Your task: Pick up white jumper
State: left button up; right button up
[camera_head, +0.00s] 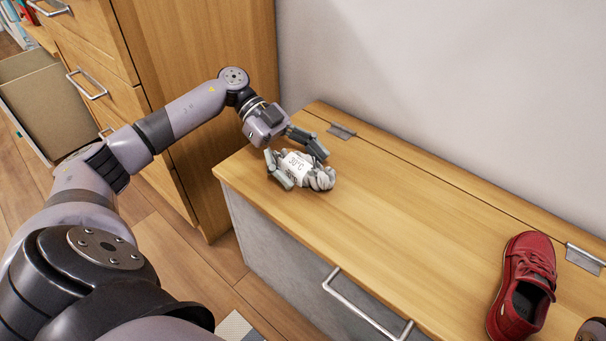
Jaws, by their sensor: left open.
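A small rolled bundle of white and grey cloth (299,165), with a white band printed "30°C", lies on the wooden top of a low bench; I take it for the white jumper. My left gripper (298,164) reaches down over it from the upper left. Its fingers are open, one on the far side of the bundle and one on the near side. Whether the fingers touch the cloth I cannot tell. My right gripper is not in view.
The bench top (400,210) is clear between the bundle and a red shoe (523,285) at the right. A metal handle (365,308) sticks out from the bench front.

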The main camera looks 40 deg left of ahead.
pick_arm(q)
jog(key=shift+d, duration=0.1)
jog(key=c, duration=1.4)
